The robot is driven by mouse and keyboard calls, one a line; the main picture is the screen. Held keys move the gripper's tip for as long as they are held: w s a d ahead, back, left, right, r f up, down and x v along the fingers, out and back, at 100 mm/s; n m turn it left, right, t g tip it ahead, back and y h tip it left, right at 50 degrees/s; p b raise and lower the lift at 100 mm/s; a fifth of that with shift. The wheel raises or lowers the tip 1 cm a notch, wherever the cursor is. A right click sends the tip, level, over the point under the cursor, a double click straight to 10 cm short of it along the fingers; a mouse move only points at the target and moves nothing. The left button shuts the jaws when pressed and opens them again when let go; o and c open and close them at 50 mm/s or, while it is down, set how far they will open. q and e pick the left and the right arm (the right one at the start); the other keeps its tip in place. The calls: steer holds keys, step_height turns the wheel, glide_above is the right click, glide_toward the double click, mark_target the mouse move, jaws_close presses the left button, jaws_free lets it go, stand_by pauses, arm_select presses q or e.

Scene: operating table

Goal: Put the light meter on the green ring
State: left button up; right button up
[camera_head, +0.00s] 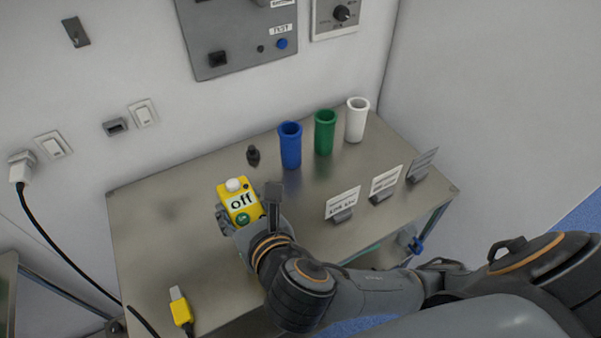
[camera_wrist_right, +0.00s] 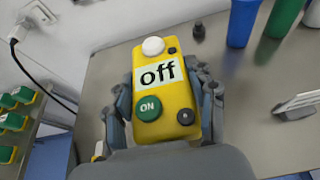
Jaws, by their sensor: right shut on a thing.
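The light meter (camera_head: 238,204) is a yellow box with a white dome, an "off" label and a green ON button. It also fills the middle of the right wrist view (camera_wrist_right: 163,88). My right gripper (camera_head: 243,211) is shut on it, with dark fingers along both sides; they also show in the right wrist view (camera_wrist_right: 165,100). No flat green ring shows; the green thing on the table is an upright open-topped tube (camera_head: 325,132) with a ring-shaped rim, right of and behind the meter. My left gripper is out of view.
A blue tube (camera_head: 290,146) and a white tube (camera_head: 356,120) flank the green one. A small black knob-like piece (camera_head: 253,154) stands behind the meter. Several label cards (camera_head: 343,204) line the front right of the metal table (camera_head: 160,240). A yellow plug (camera_head: 181,308) lies front left.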

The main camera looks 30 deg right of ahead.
steer(key=shift+w+d, duration=0.15)
steer(key=w+d+f, duration=0.2)
steer(key=w, duration=0.1)
steer(key=w+d+f, duration=0.2)
steer(key=w+f, duration=0.1)
steer(key=w+d+f+b, duration=0.1)
steer(key=w+d+f, duration=0.2)
steer(key=shift+w+f, duration=0.1)
steer(key=shift+w, duration=0.3)
steer(key=shift+w+d+f, duration=0.15)
steer(key=shift+w+f, duration=0.15)
steer(key=shift+f, duration=0.1)
steer(key=f, duration=0.3)
steer(key=shift+w+d+f+b, duration=0.2)
steer(key=shift+w+d+b, duration=0.05)
steer(key=shift+b, duration=0.1)
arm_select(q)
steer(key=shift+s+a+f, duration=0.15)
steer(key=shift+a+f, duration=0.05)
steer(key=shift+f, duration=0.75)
arm_select(e)
steer(key=shift+f, duration=0.15)
steer(key=shift+f, duration=0.15)
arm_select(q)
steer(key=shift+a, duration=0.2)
arm_select(e)
steer(key=o, duration=1.4)
steer(key=shift+o, duration=0.2)
